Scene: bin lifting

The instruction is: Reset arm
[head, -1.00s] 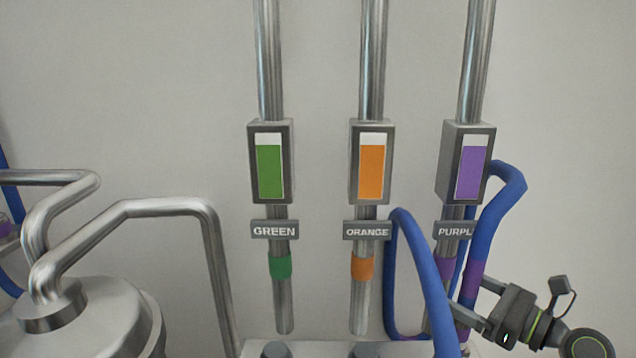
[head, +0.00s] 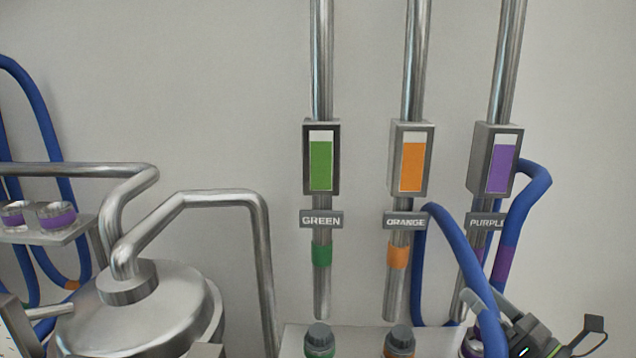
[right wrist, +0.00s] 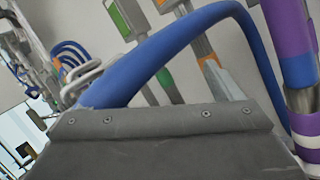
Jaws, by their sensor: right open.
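My right gripper (head: 487,304) is at the lower right of the head view, with its jaws open. It is low beside the purple-marked pipe and the blue hose (head: 525,205) with a purple band. In the right wrist view a blue hose (right wrist: 180,45) arches beyond a dark grey plate. A purple-banded hose end (right wrist: 292,45) stands in a metal holder at the right there. The fingertips are partly hidden by the hose in the head view, and I cannot tell whether they touch it. I do not make out my left gripper.
Three steel pipes with green (head: 321,165), orange (head: 411,165) and purple (head: 502,168) gauges line the wall. Capped fittings (head: 319,338) stand below. A steel tank (head: 140,310) with bent pipes is at the left. A shelf (head: 60,235) holds purple-banded cups beside blue hoses.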

